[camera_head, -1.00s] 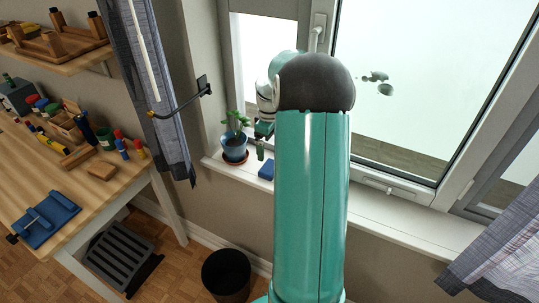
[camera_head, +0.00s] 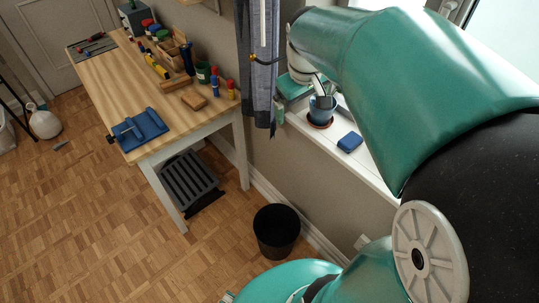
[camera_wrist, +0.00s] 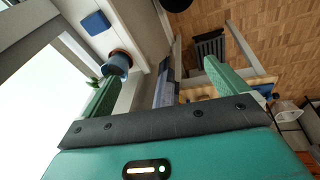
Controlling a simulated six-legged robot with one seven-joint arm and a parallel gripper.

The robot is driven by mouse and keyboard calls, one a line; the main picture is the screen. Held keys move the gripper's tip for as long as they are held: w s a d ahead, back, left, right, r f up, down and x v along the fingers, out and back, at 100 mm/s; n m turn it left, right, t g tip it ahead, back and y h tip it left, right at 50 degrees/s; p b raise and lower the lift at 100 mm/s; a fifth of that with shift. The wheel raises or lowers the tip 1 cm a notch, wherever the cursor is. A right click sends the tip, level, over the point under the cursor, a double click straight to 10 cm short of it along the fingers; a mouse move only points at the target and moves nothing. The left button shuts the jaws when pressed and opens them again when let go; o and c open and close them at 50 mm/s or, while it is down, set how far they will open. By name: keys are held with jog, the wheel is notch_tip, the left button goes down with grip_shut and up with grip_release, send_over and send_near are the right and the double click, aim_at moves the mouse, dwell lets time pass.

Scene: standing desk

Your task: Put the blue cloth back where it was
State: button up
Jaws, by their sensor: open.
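A small folded blue cloth (camera_head: 349,142) lies flat on the white windowsill (camera_head: 372,172), to the right of a blue plant pot (camera_head: 322,107). The cloth also shows in the wrist view (camera_wrist: 96,22) at the upper left, outside my fingers. My gripper (camera_head: 286,100) is beside the pot and close to the grey-blue curtain (camera_head: 258,75). In the wrist view my green fingers (camera_wrist: 168,84) are wide apart with nothing held, and the curtain shows beyond the gap between them. My arm hides part of the sill and window.
A wooden workbench (camera_head: 110,75) on the left holds tools, a wooden block and a blue flat fixture (camera_head: 139,129) at its near edge. A black bin (camera_head: 277,230) stands on the floor below the sill. A grey step stool (camera_head: 188,183) is under the bench. The floor at left is mostly clear.

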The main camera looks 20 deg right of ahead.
jog(key=s+a+m+t+y, duration=0.1)
jog(key=s+a+t, duration=0.2)
jog(key=s+a, duration=0.9)
jog(key=shift+s+a+r+m, duration=0.3)
jog(key=shift+a+r, duration=0.15)
jog(key=shift+a, duration=0.35)
jog(key=shift+d, duration=0.1)
